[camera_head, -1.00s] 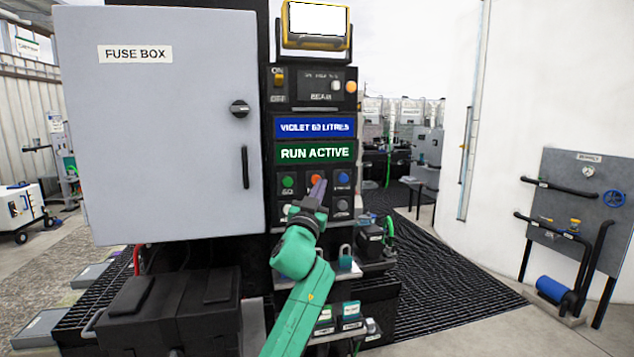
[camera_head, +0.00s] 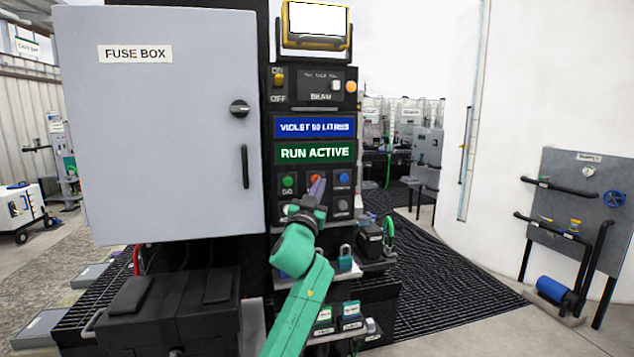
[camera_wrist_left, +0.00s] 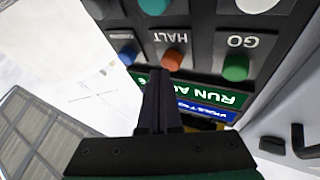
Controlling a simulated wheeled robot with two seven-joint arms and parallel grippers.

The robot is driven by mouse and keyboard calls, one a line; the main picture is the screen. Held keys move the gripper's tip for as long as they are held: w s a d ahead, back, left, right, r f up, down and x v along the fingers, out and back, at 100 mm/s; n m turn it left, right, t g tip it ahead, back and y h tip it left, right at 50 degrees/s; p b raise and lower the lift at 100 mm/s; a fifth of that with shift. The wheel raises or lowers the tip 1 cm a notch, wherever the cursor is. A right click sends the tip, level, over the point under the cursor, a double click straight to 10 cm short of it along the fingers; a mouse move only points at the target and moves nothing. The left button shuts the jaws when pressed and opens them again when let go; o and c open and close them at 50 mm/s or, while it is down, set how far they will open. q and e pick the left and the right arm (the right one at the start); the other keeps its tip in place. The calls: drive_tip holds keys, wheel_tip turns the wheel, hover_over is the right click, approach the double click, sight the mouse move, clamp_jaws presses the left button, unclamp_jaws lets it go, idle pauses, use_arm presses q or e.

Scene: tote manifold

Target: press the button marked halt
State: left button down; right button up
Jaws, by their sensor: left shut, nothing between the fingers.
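The halt button (camera_head: 314,178) is orange-red and sits in the middle of the upper button row on the black control panel, partly hidden by my fingers in the head view. In the left wrist view, which looks upside down, the orange button (camera_wrist_left: 173,59) shows with the label HALT beside it. My left gripper (camera_head: 317,187) is shut and empty, in front of the panel. In the left wrist view its fingertips (camera_wrist_left: 163,76) are close to the halt button's edge; I cannot tell whether they touch it.
A green GO button (camera_head: 288,181) and a blue button (camera_head: 342,178) flank halt, with more buttons below. The green display (camera_head: 315,152) above reads RUN ACTIVE. The fuse box (camera_head: 160,130) stands left. A padlock (camera_head: 346,255) sits on a ledge below.

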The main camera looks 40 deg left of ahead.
use_arm(q)
drive_tip(key=shift+w+a, duration=0.3)
drive_tip(key=shift+a, duration=0.2)
idle(0.6)
idle(0.3)
drive_tip(key=shift+s+d, duration=0.55)
drive_tip(key=shift+d, duration=0.25)
drive_tip(key=s+d, duration=0.1)
drive_tip(key=d, duration=0.1)
drive_tip(key=s+d, duration=0.1)
drive_tip(key=d, duration=0.1)
drive_tip(key=shift+s, duration=0.4)
idle(0.4)
